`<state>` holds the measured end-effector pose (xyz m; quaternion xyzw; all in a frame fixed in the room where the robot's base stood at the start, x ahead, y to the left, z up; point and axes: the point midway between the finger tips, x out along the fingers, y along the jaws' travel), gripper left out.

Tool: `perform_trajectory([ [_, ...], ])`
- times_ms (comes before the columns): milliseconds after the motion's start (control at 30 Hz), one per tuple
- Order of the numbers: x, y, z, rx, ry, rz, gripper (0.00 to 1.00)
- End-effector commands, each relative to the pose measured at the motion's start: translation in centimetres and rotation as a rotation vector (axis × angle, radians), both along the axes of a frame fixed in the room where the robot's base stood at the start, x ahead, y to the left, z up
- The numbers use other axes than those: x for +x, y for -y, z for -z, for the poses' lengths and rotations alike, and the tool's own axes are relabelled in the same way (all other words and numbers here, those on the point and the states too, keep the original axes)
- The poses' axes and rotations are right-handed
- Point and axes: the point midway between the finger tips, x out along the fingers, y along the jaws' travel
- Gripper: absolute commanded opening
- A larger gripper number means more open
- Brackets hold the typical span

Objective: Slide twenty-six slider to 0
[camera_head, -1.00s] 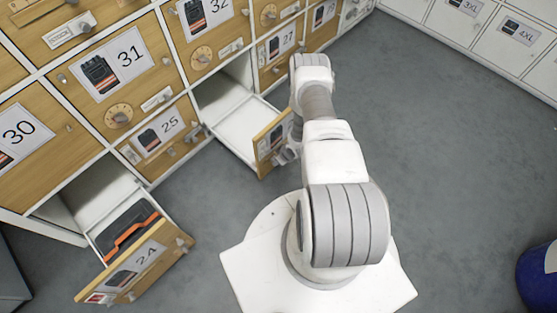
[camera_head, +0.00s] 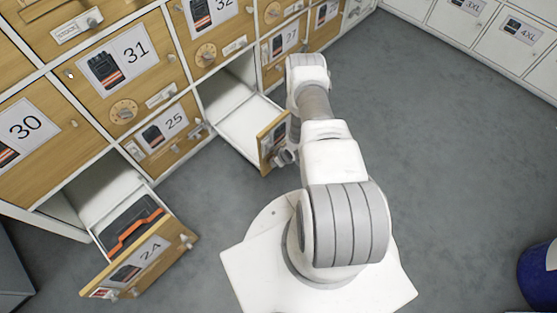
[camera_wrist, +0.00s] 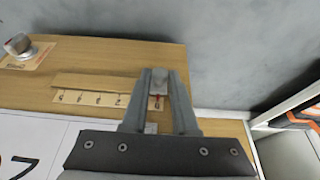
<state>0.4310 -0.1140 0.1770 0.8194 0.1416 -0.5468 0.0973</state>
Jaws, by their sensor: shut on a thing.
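In the wrist view, my gripper (camera_wrist: 158,80) is shut on a small grey slider knob (camera_wrist: 159,87) on a wooden drawer front (camera_wrist: 120,57). A printed number scale (camera_wrist: 90,98) runs beside a wooden strip. A red mark below the knob is at the right end of the scale, by what looks like the 0. In the head view, the open drawer (camera_head: 246,124) between 25 and 27 has its front (camera_head: 270,140) partly hidden by my arm. My gripper (camera_head: 287,155) is at that front, its fingertips unclear.
A round metal knob (camera_wrist: 18,45) is on the drawer front at left. Drawer 24 (camera_head: 140,268) stands open with an orange-and-black item inside. Drawers 25 (camera_head: 165,135) and 31 (camera_head: 115,75) are shut.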

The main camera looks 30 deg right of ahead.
Motion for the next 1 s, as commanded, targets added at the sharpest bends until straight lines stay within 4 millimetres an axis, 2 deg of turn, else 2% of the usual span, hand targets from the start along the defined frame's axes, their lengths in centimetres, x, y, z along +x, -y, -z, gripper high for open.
perform_trajectory([
  [233,-0.2,-0.6,0.0,0.008,-0.003,-0.006,0.00],
  [267,-0.2,-0.6,0.0,0.008,-0.003,-0.006,0.30],
  [400,-0.2,-0.6,0.0,0.007,-0.003,-0.005,0.56],
  [767,-0.1,-0.4,-0.1,0.005,-0.002,-0.003,0.57],
  [1000,0.4,-0.6,-1.2,0.004,-0.002,-0.004,0.57],
])
